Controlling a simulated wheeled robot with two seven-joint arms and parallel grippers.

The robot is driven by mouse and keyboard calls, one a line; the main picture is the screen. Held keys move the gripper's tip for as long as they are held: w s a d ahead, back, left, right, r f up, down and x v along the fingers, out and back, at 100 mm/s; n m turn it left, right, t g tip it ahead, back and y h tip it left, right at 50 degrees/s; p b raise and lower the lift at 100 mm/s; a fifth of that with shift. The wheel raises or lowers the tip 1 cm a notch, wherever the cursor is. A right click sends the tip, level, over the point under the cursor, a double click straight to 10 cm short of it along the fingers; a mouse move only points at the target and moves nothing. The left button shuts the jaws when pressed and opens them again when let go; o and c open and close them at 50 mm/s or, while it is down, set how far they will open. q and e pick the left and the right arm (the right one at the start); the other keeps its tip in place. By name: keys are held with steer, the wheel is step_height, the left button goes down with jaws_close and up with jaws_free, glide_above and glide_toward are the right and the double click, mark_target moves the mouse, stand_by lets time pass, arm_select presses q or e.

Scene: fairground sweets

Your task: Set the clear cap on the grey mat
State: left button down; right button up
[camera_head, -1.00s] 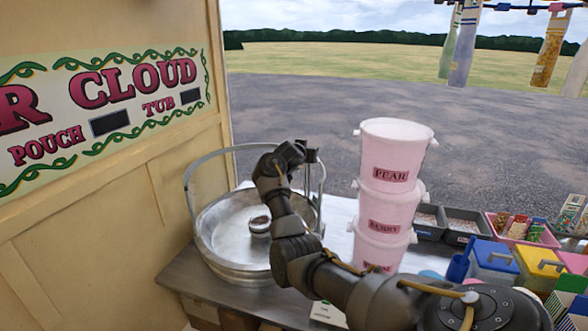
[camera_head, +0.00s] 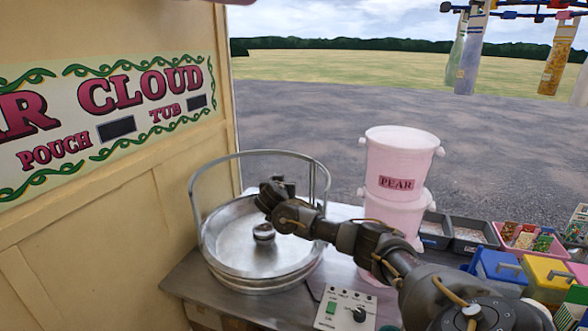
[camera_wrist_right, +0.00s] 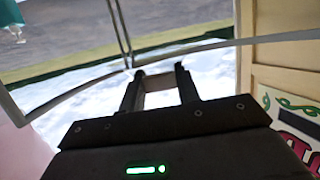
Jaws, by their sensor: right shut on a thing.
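In the wrist view my right gripper (camera_wrist_right: 159,82) is shut on a pale, see-through thing (camera_wrist_right: 161,97), which fits the clear cap; its outline is hard to make out against the bright sky. In the head view my right gripper (camera_head: 272,187) is over the back of the round metal pan (camera_head: 228,250), largely hidden by its own wrist, and the cap cannot be made out there. I cannot pick out a grey mat in either view. My left gripper is not in view.
A wire hoop (camera_head: 258,152) stands around the pan, close to my right gripper. Stacked pink tubs (camera_head: 398,170) stand to its right. A control box (camera_head: 343,308) is at the front. Trays and coloured boxes (camera_head: 497,266) crowd the right side.

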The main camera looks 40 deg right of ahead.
steer(key=s+a+r+n+t+y, duration=0.2)
steer(key=s+a+y, duration=0.1)
steer(key=a, duration=0.6)
steer(key=s+a+r+n+t+y+b, duration=0.1)
steer(key=s+a+n+y, duration=0.15)
steer(key=a, duration=0.75)
steer(key=s+a+r+n+t+y, duration=0.2)
steer(key=s+a+n, duration=0.1)
steer(key=a, duration=0.6)
steer(key=s+a+f+n+y+b, duration=0.2)
steer(key=s+a+f+b, duration=0.4)
steer(key=b, duration=0.3)
steer(key=shift+s+a+y, duration=0.55)
steer(key=shift+s+y, duration=0.25)
steer(key=shift+y, duration=0.05)
